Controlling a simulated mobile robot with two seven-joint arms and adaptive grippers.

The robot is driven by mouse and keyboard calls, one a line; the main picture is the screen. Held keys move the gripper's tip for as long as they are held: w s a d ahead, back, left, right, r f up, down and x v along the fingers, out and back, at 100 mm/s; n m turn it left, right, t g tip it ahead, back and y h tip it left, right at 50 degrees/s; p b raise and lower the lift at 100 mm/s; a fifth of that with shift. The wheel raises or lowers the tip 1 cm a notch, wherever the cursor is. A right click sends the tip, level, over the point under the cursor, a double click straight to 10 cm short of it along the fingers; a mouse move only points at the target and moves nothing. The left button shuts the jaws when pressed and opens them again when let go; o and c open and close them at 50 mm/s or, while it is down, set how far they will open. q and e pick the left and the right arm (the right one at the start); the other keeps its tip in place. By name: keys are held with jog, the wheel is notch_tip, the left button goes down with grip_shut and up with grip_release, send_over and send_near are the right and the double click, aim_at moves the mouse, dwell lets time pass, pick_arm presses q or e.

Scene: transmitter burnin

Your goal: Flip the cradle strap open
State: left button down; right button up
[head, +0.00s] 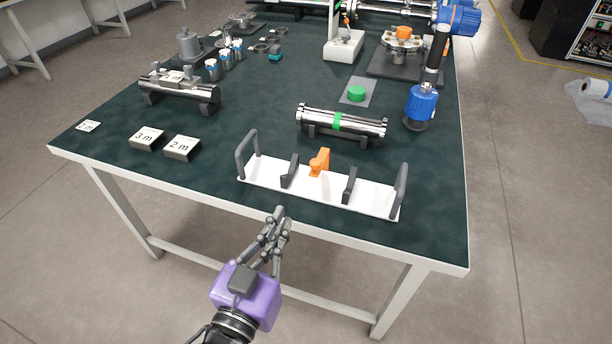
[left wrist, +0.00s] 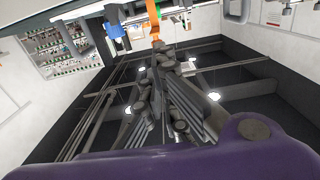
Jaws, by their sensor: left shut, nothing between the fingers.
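The cradle (head: 328,196) has a white base plate with dark grey end handles and two dark grey supports, and sits near the table's front edge. Its orange strap (head: 319,162) stands up at the middle of the plate's far side, between the supports. Nothing lies in the cradle. My left gripper (head: 279,212) is shut and empty at the table's front edge, in front of the cradle and apart from the strap. It also shows in the left wrist view (left wrist: 165,52). An orange shape at the top of that view is too unclear to name. My right gripper is not in view.
A chrome cylinder with a green band (head: 340,122) rests on a stand behind the cradle. A blue-bodied device (head: 421,103) stands right of it. Blocks marked "3 m" (head: 146,138) and "2 m" (head: 182,148) lie to the left. The table between them and the cradle is clear.

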aim_at(311, 167)
pick_arm(q)
jog(key=x, duration=1.3)
jog(key=shift+w+d, duration=0.1)
jog(key=shift+w, duration=0.2)
